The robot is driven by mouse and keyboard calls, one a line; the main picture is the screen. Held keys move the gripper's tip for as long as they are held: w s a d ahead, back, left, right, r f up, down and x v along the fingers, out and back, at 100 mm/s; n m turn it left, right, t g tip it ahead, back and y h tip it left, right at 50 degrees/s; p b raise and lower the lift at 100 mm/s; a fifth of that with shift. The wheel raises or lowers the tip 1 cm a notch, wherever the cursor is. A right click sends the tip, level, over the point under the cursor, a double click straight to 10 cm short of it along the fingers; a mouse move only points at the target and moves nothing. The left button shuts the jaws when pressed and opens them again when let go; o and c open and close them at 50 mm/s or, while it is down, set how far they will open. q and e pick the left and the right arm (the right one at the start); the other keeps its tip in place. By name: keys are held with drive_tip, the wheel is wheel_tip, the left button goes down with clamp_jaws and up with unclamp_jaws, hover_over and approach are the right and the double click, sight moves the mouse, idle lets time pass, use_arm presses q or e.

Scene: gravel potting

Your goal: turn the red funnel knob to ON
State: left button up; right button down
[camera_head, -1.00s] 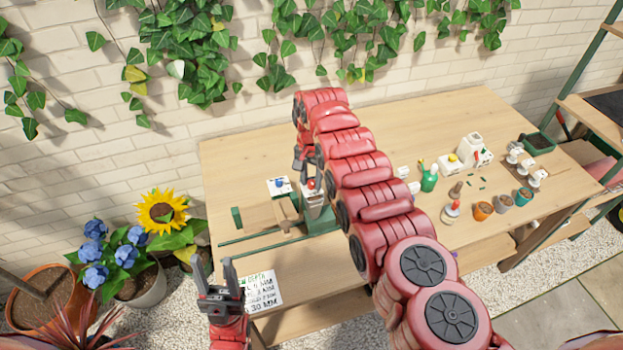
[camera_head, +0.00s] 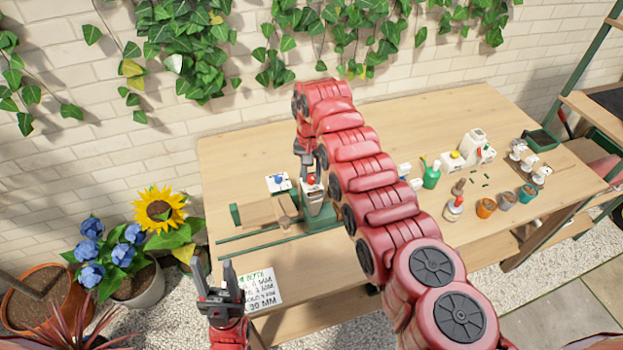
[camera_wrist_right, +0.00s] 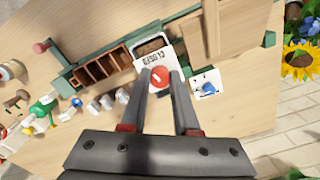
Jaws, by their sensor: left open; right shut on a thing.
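The red funnel knob (camera_wrist_right: 160,76) sits on the white face of the funnel (camera_wrist_right: 150,52), whose label appears to read "CLOSED". In the right wrist view the fingers of my right gripper (camera_wrist_right: 161,84) are on both sides of the knob, shut on it. In the head view the red knob (camera_head: 311,179) shows below the right gripper (camera_head: 307,168) at the top of the funnel. My left gripper (camera_head: 217,274) is open and empty, upright in front of the table's near left edge. The knob's pointer is too small to read.
A white box with a blue knob (camera_head: 278,183) stands just left of the funnel. A green rail (camera_head: 262,240) runs along the table. Bottles and small pots (camera_head: 486,208) stand at the right. A written depth card (camera_head: 262,288) lies at the front edge.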

drive_tip(key=n+b, duration=0.1)
drive_tip(key=b, duration=0.1)
drive_tip(key=n+b, duration=0.2)
drive_tip(key=shift+f+n, duration=0.3)
drive_tip(key=n+b, duration=0.2)
drive_tip(key=shift+r+n, duration=0.15)
drive_tip(key=shift+n, duration=0.25)
drive_tip(key=n, duration=0.3)
drive_tip(key=shift+r+n+b, duration=0.15)
drive_tip(key=shift+n+b, duration=0.15)
drive_tip(key=shift+b, duration=0.05)
drive_tip(key=n, duration=0.4)
drive_tip(key=shift+n, duration=0.3)
drive_tip(key=c, duration=0.6)
unclamp_jaws()
drive_tip(key=shift+c, duration=0.2)
